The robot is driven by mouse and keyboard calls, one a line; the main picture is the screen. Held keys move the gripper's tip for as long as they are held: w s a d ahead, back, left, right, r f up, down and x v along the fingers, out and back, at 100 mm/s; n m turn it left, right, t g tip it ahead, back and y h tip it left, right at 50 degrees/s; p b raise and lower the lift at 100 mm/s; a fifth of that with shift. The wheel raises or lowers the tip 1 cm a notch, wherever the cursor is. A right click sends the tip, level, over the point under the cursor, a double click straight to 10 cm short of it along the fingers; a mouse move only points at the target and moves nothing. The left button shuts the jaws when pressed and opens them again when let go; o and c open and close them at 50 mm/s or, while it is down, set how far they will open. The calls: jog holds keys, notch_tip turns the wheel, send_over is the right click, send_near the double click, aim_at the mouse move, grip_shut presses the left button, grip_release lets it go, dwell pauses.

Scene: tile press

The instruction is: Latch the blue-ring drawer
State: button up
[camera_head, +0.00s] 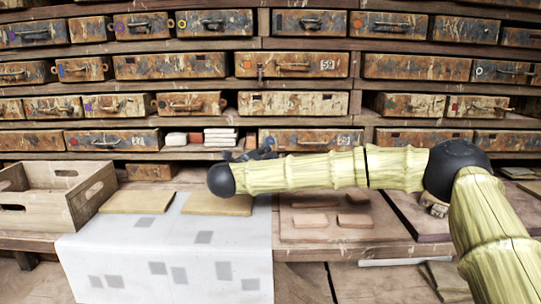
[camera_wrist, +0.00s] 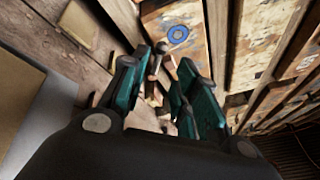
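The blue ring (camera_wrist: 178,33) shows in the wrist view on the worn, rust-and-cream face of a drawer (camera_wrist: 190,58), just beyond my fingertips. I cannot make out this ring in the head view. My gripper (camera_wrist: 160,90) has its teal fingers apart, and a small brownish rod-like part (camera_wrist: 153,72) shows between them. I cannot tell whether the fingers touch it. In the head view my gripper (camera_head: 252,152) is dark and small, at the left end of a bottom-row drawer (camera_head: 310,139), hiding part of that end.
Shelves of similar drawers fill the back. Stacked white tiles (camera_head: 220,137) lie left of my gripper. Below are a wooden crate (camera_head: 62,196), a white cloth (camera_head: 170,243) and reddish tiles (camera_head: 355,220) on a board. My arm spans the right side above the bench.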

jog(key=v, duration=0.6)
jog(key=shift+f, duration=0.15)
jog(key=shift+s, duration=0.1)
